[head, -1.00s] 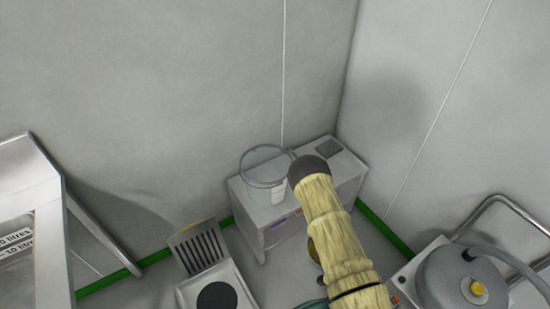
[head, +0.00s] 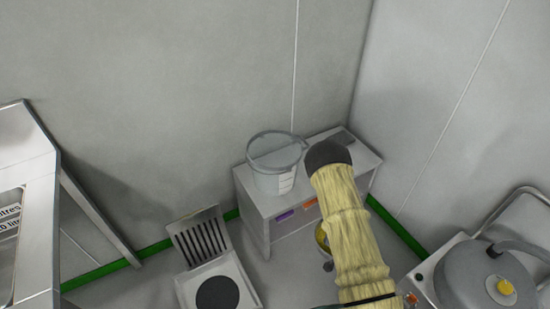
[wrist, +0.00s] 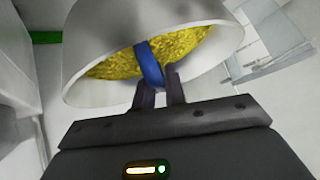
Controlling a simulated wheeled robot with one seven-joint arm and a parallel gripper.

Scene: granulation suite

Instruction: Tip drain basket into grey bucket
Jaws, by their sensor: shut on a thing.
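The drain basket (wrist: 85,65) is a pale round vessel with yellow granular material inside and a blue handle. It fills the upper middle of the wrist view and looks tilted there. My gripper (wrist: 160,82) is shut on the blue handle. In the head view my arm hides the gripper; a small yellow patch with a metal rim (head: 322,240) beside the arm is probably the basket. The grey bucket (head: 274,182), pale with a raised rim and side markings, stands upright on a low bench, left of my arm. Its inside is hard to make out.
The low grey bench (head: 258,215) stands against the corner walls. A slatted metal unit with a black disc (head: 217,294) is at bottom centre. A steel frame (head: 45,200) stands at left, and a grey rounded machine (head: 475,275) at right.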

